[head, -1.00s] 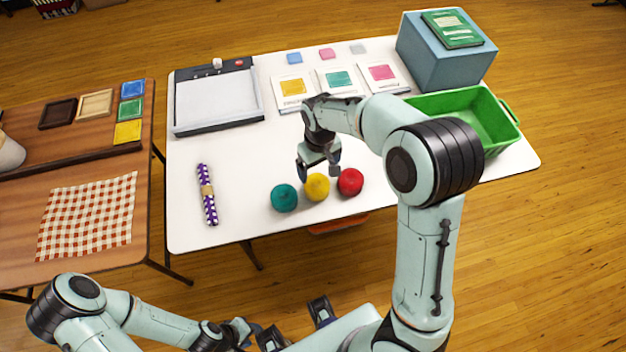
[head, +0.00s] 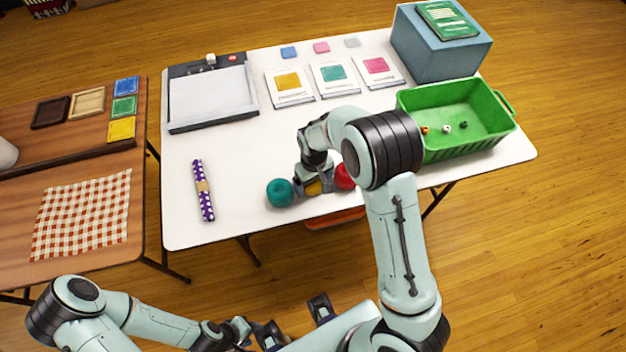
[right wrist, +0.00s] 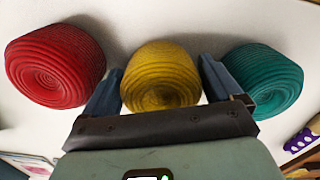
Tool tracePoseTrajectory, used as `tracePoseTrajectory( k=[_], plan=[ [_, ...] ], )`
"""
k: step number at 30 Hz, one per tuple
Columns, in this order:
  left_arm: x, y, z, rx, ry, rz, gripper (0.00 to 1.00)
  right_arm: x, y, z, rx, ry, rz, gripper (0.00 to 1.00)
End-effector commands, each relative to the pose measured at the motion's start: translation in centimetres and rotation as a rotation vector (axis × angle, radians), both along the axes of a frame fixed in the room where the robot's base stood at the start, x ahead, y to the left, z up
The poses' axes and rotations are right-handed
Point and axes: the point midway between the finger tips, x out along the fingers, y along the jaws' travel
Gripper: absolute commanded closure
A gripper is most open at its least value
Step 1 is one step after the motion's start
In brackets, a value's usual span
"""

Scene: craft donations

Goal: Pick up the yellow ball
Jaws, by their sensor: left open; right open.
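The yellow ball (head: 313,187) is a ribbed, yarn-like ball on the white table, mostly hidden by my right gripper in the head view. My right gripper (head: 312,186) is open and low over it. In the right wrist view the yellow ball (right wrist: 160,77) sits between the two open fingers (right wrist: 172,88), one finger on each side. Whether they touch it I cannot tell. A teal ball (head: 279,192) and a red ball (head: 344,177) stand close on either side. My left gripper (head: 295,326) is open and empty, low at the front, off the table.
A green bin (head: 430,152) with small items stands at the right, by a blue box (head: 440,58). A purple dotted roll (head: 204,190) lies left. A paper trimmer (head: 212,95) and several cards (head: 290,86) lie behind.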

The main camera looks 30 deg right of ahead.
Motion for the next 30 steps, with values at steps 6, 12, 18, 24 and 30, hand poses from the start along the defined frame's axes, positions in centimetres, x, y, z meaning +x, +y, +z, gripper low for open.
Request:
tracePoseTrajectory(
  k=[6,12,18,24,30],
  plan=[
    [0.0,0.0,0.0,0.000,0.000,0.000,0.56,0.0,0.0,0.1,0.000,0.000,0.000,0.47],
    [0.0,0.0,0.0,0.000,0.000,0.000,0.56,0.0,0.0,0.1,0.000,-0.001,0.000,0.47],
    [0.0,0.0,0.1,0.000,0.000,0.000,0.56,0.1,0.0,0.7,0.000,-0.003,0.000,0.47],
    [0.2,0.0,0.4,0.000,-0.002,0.000,0.56,0.1,0.0,3.2,0.001,-0.005,0.001,0.47],
    [0.5,0.0,1.1,0.000,-0.006,0.000,0.56,0.2,0.1,7.9,0.003,-0.008,0.001,0.47]
  ],
)
